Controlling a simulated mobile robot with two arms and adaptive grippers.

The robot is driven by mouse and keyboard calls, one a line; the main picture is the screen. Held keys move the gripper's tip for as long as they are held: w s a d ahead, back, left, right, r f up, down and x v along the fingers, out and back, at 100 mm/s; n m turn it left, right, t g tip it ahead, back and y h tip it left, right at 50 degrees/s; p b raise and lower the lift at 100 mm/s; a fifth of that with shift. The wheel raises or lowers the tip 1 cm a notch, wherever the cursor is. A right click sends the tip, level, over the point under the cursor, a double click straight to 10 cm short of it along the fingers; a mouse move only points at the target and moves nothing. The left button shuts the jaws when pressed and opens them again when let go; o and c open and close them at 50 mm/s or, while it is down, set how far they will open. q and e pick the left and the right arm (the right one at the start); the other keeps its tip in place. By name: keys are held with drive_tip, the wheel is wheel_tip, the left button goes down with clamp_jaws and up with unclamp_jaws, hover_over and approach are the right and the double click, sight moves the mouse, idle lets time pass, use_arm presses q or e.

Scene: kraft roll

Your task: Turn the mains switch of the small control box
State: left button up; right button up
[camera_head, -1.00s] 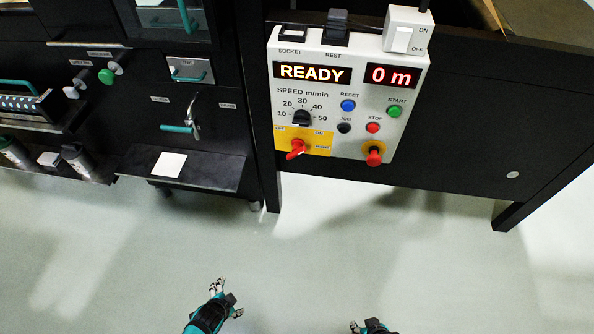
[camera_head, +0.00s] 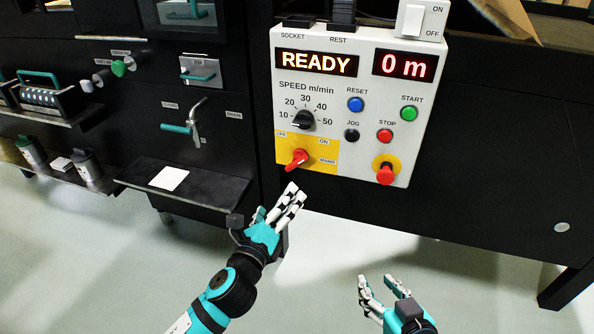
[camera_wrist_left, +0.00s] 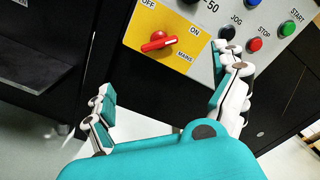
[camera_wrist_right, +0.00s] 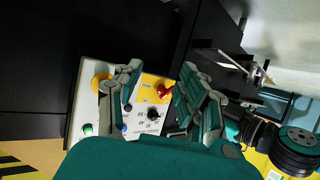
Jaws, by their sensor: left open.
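The mains switch (camera_head: 298,158) is a red rotary handle on a yellow plate (camera_head: 326,151) at the lower left of the light grey control box (camera_head: 347,75). Its handle lies at a slant, between labels OFF, ON and MAINS. It also shows in the left wrist view (camera_wrist_left: 158,42). My left gripper (camera_head: 293,194) is open and empty, below the switch and apart from it. In the left wrist view (camera_wrist_left: 165,85) the switch appears beyond and between its spread fingers. My right gripper (camera_head: 383,282) is open and empty, lower right, well below the box.
A red stop knob (camera_head: 386,172) on a yellow ring, small coloured buttons and a black speed dial (camera_head: 304,120) sit near the switch. A dark shelf (camera_head: 190,185) with a white card is at left. The displays read READY and 0 m. Floor below is free.

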use_arm(q)
drive_tip(key=b, duration=0.2)
approach(296, 167)
drive_tip(key=x, duration=0.4)
drive_tip(key=b+x, duration=0.1)
drive_tip(key=x, duration=0.5)
drive_tip(key=shift+w+d+b, duration=0.1)
drive_tip(key=shift+w+b, duration=0.05)
drive_tip(key=shift+b, duration=0.2)
drive_tip(key=shift+w, duration=0.25)
use_arm(e)
wheel_tip(296, 167, up, 16)
drive_tip(key=a+t+y, duration=0.2)
drive_tip(key=t+y, duration=0.1)
drive_tip(key=t, duration=0.7)
drive_tip(key=shift+w+a+n, duration=0.15)
drive_tip(key=shift+a+n, duration=0.05)
drive_tip(key=shift+n, duration=0.1)
use_arm(q)
drive_tip(key=c, duration=1.1)
use_arm(e)
drive_tip(key=shift+f, duration=0.1)
